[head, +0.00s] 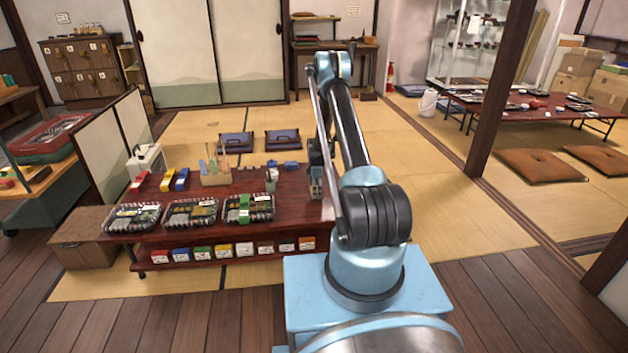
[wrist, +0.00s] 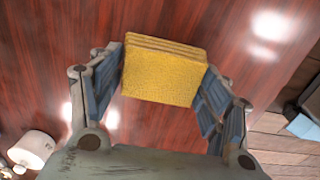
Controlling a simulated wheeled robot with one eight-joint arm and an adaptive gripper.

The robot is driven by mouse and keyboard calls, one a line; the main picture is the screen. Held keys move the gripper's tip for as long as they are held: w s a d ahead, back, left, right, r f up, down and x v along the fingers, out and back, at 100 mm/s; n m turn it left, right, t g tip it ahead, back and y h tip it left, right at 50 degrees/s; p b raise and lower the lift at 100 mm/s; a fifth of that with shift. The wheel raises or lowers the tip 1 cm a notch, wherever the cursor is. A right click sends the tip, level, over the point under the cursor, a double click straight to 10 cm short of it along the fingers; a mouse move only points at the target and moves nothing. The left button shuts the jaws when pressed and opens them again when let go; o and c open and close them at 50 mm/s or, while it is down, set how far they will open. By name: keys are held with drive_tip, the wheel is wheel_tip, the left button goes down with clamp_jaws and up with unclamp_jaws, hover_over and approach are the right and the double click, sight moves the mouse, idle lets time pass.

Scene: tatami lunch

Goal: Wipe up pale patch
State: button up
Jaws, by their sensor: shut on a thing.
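My gripper (wrist: 163,90) is shut on a yellow sponge-like block (wrist: 162,78) with a ridged top edge, in the wrist view. The block sits between the two finger pads, over the red-brown wooden table (wrist: 60,35). I cannot tell whether it touches the table top. In the head view my gripper (head: 317,185) is at the right end of the low table (head: 300,205), largely hidden by my arm. I make out no pale patch for certain; the bright spots in the wrist view look like reflections of light.
Three clear-lidded lunch boxes (head: 191,213) stand along the table's left front edge. A small open box (head: 214,179) and a grey cup-like thing (head: 271,178) stand behind. Several coloured packets (head: 222,251) line the lower shelf. A whitish round object (wrist: 32,148) shows at the wrist view's lower left.

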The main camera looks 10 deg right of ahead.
drive_tip(key=shift+r, duration=3.3)
